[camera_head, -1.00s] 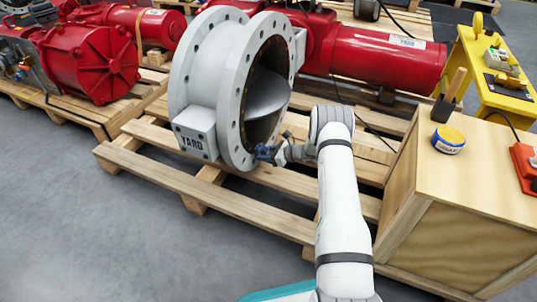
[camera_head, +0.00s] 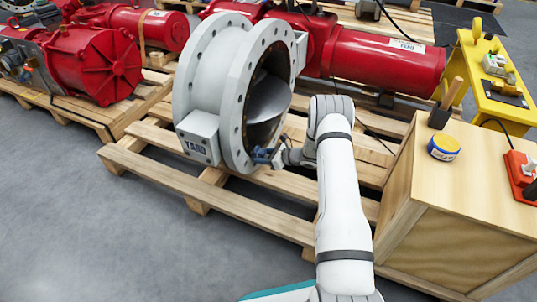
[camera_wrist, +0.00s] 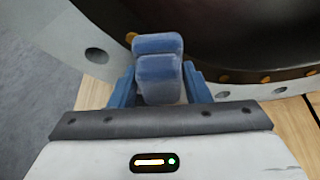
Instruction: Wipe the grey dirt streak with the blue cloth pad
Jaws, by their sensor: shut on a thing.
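My gripper (camera_head: 270,157) is at the lower front rim of the large grey valve body (camera_head: 213,100). The wrist view shows my gripper (camera_wrist: 158,85) shut on the blue cloth pad (camera_wrist: 158,75), which sits between its two blue fingers. The pad is close to the valve's flange (camera_wrist: 85,45) and dark inner bore (camera_wrist: 230,30); I cannot tell whether it touches either. In the head view the pad is too small to tell apart from the blue fingers. I cannot make out the grey dirt streak in either view.
The valve stands on a wooden pallet (camera_head: 230,210). Red actuator cylinders (camera_head: 385,62) lie behind it. A yellow stand (camera_head: 475,75) is beyond. Grey floor is clear at left.

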